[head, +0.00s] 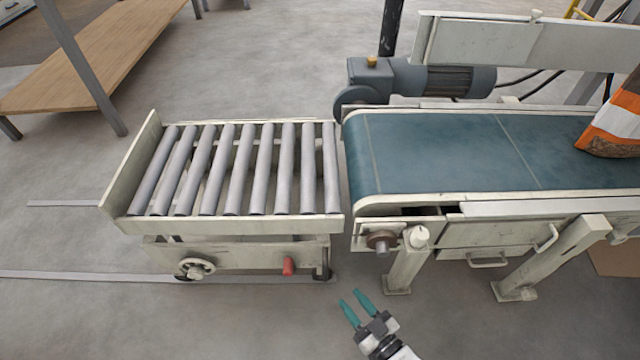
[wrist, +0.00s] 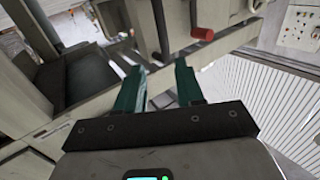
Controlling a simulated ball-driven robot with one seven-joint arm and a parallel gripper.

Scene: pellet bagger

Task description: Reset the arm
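My gripper (head: 357,304) is at the bottom centre of the head view, over the floor in front of the roller table and conveyor. Its two teal fingers stand apart with nothing between them. The wrist view shows the same open fingers (wrist: 159,85) with an empty gap, pointing toward the pale machine frame. I see no contact with anything. Most of my arm is outside the head view.
A roller table (head: 230,227) with a red handle (head: 288,266) stands left of a teal belt conveyor (head: 440,150). An orange and white bag (head: 612,125) sits at the belt's right end. A wooden shelf (head: 90,60) is at the upper left.

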